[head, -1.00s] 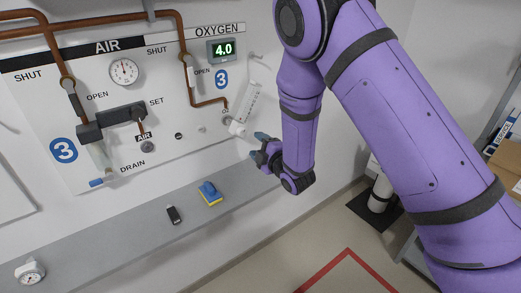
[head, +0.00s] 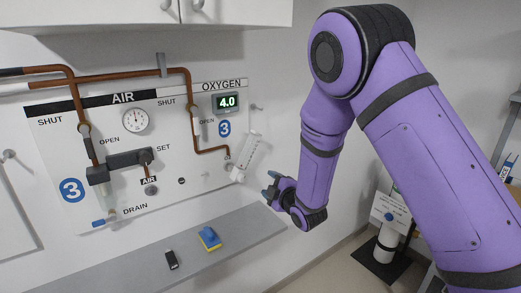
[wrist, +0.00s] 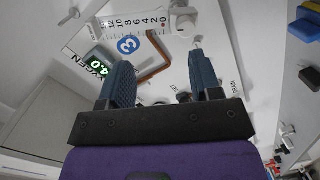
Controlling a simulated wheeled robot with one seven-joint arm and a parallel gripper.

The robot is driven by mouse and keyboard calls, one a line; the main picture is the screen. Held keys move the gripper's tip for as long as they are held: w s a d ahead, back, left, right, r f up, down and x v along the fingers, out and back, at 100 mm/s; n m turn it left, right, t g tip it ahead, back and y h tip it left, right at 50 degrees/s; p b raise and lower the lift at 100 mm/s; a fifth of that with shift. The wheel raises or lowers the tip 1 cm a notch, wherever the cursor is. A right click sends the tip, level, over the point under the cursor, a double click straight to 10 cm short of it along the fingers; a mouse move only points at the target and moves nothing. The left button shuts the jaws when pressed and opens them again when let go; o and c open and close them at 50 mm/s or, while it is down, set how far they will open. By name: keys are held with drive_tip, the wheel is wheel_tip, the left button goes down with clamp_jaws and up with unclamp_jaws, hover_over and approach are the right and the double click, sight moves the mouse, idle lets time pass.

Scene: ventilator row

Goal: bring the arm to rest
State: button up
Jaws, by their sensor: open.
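My gripper (head: 272,186) is at the right of the gas panel (head: 60,135), in front of the wall and just right of the oxygen flowmeter (head: 246,158). In the wrist view its two blue fingers (wrist: 162,80) are spread apart with nothing between them. The flowmeter tube (wrist: 130,24) and its white knob (wrist: 183,20) lie beyond the fingertips, apart from them. My purple arm is bent, reaching in from the right side of the head view.
A grey shelf (head: 130,275) below the panel holds a black device (head: 171,260) and a blue-yellow sponge (head: 209,239). The oxygen display (head: 226,102) reads 4.0. White cabinets (head: 120,14) hang above. A white cylinder (head: 386,243) stands on a dark mat at right.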

drive_tip(key=s+d+r+m+g+h, duration=0.25)
drive_tip(key=s+d+r+m, duration=0.25)
drive_tip(key=d+r, duration=0.4)
drive_tip(key=s+d+r+m+g+h, duration=0.1)
drive_tip(key=s+d+r+m+h, duration=0.4)
drive_tip(key=d+r, duration=0.4)
drive_tip(key=s+d+r+m+g, duration=0.2)
drive_tip(key=s+d+m, duration=0.1)
drive_tip(key=s, duration=0.6)
drive_tip(key=s+d+r+m+g, duration=0.2)
drive_tip(key=s+m, duration=0.1)
drive_tip(key=s, duration=0.7)
drive_tip(key=s+d+r+m+g, duration=0.2)
drive_tip(key=s+d+m, duration=0.1)
drive_tip(key=s, duration=0.7)
drive_tip(key=shift+d+h, duration=0.3)
drive_tip(key=shift+h, duration=0.15)
drive_tip(key=shift+s, duration=0.1)
